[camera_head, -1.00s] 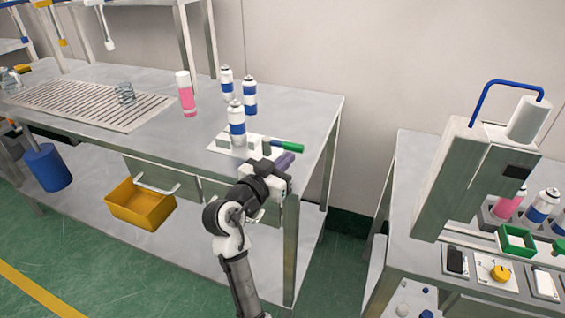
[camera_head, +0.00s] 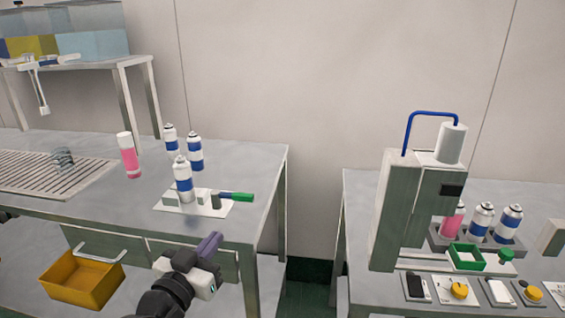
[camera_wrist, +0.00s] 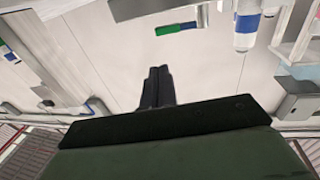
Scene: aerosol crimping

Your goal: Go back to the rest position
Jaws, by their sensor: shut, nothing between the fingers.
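My gripper (camera_head: 209,246) is at the bottom middle of the head view, in front of the left table's front edge, with its purple fingers pointing up and away. In the wrist view the two dark fingers (camera_wrist: 157,87) lie together with nothing between them. A blue-and-white can (camera_head: 183,184) stands upright on a white plate (camera_head: 168,205) on the table, beyond my gripper and apart from it. A tool with a green handle (camera_head: 236,197) lies at the plate's right side; the green handle also shows in the wrist view (camera_wrist: 167,29).
Two more blue-and-white cans (camera_head: 195,153) and a pink can (camera_head: 129,158) stand on the left table (camera_head: 110,215). A yellow bin (camera_head: 82,280) sits below. At right, the crimping machine (camera_head: 405,215) stands on another table with cans and switches. A gap separates the tables.

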